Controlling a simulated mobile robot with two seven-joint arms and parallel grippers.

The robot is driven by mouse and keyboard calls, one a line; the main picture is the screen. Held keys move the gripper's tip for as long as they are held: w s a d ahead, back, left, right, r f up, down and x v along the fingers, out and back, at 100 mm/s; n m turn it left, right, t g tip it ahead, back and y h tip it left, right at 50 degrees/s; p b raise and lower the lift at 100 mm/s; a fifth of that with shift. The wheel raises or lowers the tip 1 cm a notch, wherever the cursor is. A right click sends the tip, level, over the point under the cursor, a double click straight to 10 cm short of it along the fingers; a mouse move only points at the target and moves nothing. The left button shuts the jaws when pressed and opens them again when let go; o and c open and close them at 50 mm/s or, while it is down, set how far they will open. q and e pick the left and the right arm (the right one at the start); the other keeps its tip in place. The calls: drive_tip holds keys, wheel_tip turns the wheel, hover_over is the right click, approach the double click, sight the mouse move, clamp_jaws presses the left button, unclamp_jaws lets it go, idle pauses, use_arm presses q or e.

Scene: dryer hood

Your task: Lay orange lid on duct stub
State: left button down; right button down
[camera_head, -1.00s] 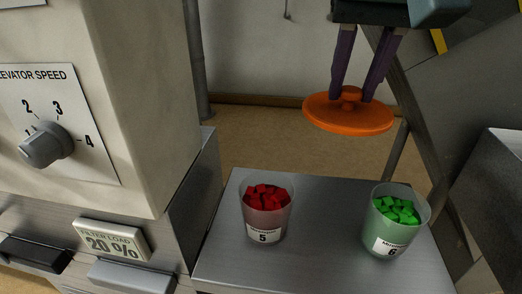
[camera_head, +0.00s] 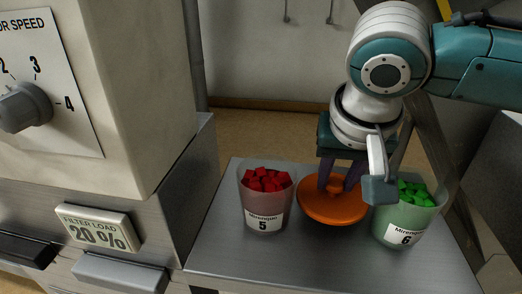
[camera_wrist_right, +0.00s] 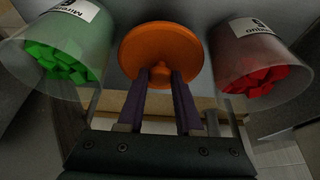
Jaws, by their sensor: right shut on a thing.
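The orange lid (camera_head: 333,207) is a round disc with a knob on top. In the head view it is between the two cups, low over the metal table; I cannot tell whether it touches the table. My right gripper (camera_head: 338,182) is shut on the lid's knob from above. In the right wrist view the purple fingers of the gripper (camera_wrist_right: 163,78) reach the knob of the lid (camera_wrist_right: 160,42). I cannot make out a duct stub; the lid and arm hide part of the table. My left gripper is not in view.
A clear cup of red cubes (camera_head: 265,205), marked 5, stands left of the lid. A cup of green cubes (camera_head: 405,220), marked 6, stands close on its right. Both are on the metal table (camera_head: 300,262). A machine with a dial (camera_head: 24,106) is at left.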

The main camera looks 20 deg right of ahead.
sight(336, 189)
wheel_tip(336, 189, down, 3)
drive_tip(key=shift+r+b, duration=0.1)
drive_tip(key=shift+b, duration=0.2)
drive_tip(key=shift+f, duration=0.25)
drive_tip(key=c, duration=0.6)
unclamp_jaws()
